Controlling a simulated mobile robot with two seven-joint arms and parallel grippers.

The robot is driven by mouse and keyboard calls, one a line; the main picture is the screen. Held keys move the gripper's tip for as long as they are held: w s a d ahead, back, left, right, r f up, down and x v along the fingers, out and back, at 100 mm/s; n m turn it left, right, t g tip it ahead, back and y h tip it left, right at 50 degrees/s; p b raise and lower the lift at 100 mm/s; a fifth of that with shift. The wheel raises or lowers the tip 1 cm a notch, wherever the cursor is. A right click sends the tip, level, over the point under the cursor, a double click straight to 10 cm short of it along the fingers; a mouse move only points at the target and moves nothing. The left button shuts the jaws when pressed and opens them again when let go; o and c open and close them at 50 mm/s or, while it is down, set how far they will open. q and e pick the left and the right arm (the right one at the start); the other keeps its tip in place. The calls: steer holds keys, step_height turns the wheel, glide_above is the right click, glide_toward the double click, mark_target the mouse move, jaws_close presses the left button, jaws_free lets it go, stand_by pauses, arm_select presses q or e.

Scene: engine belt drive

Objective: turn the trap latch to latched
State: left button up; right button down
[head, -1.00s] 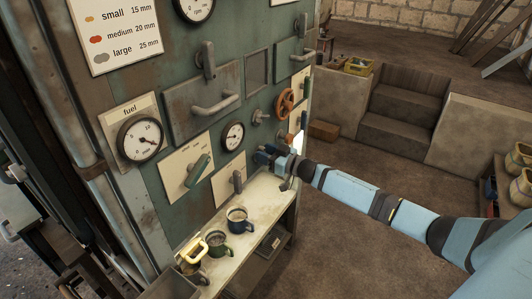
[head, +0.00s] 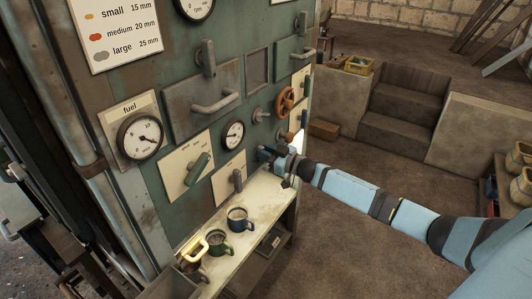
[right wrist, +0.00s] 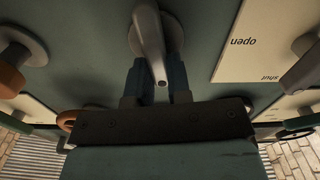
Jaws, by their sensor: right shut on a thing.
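The trap latch appears to be the grey lever (right wrist: 152,45) on the green engine panel; no label on it shows. In the right wrist view its round pivot is at the top and its arm runs down between my fingers. My right gripper (right wrist: 158,80) is shut on this lever, with one blue finger on each side. In the head view my right gripper (head: 268,155) is at the panel, above the narrow shelf, and hides most of the lever. My left gripper is not in view.
A plate (right wrist: 252,50) marked open and shut sits beside the lever. A red handwheel (head: 285,103) and a small gauge (head: 232,135) are nearby. Several mugs, including a blue one (head: 238,219), stand on the shelf (head: 262,200). Open floor lies to the right.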

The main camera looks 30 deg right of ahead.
steer(key=shift+s+a+f+n+b, duration=0.1)
steer(key=shift+a+f+n+b, duration=0.2)
steer(key=shift+n+b, duration=1.5)
steer(key=shift+s+a+f+n+b, duration=0.15)
steer(key=shift+a+f+n, duration=0.2)
steer(key=shift+n, duration=3.2)
steer(key=shift+s+a+f+n+b, duration=0.15)
steer(key=shift+f+n+b, duration=0.5)
steer(key=shift+n, duration=2)
steer(key=shift+r, duration=0.25)
steer(key=shift+n, duration=0.3)
steer(key=c, duration=1.1)
jaws_free()
steer(key=shift+o, duration=0.2)
steer(key=b+v, duration=0.2)
steer(key=v, duration=1.1)
steer(key=shift+s+d+b, duration=0.2)
steer(key=shift+s+b, duration=0.15)
steer(key=shift+b, duration=0.05)
